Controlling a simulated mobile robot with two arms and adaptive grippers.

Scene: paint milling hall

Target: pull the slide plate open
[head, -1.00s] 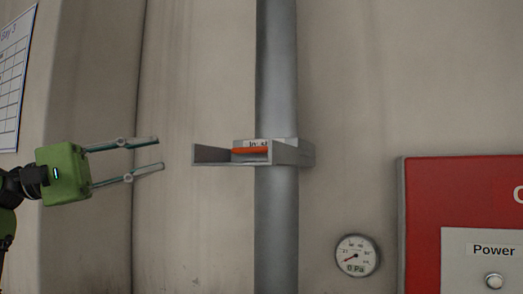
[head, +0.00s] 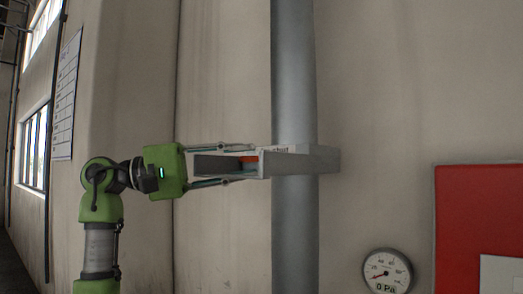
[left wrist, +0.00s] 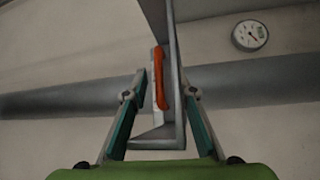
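A grey slide plate frame (head: 328,160) sits around the vertical grey pipe (head: 294,70) and sticks out to the left. An orange handle (head: 249,158) is inside its left part, partly hidden; it also shows in the left wrist view (left wrist: 160,78). A small label on the frame is only partly legible. My left gripper (head: 254,163) is open. In the head view, its fingers lie above and below the frame's left part. In the left wrist view, the fingers (left wrist: 161,92) stand apart on both sides of the handle. My right gripper is not in view.
A round gauge (head: 388,272) reading 0 Pa is on the wall at the lower right. A red panel (head: 480,210) is at the right edge. A paper chart (head: 67,100) and windows are at the left.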

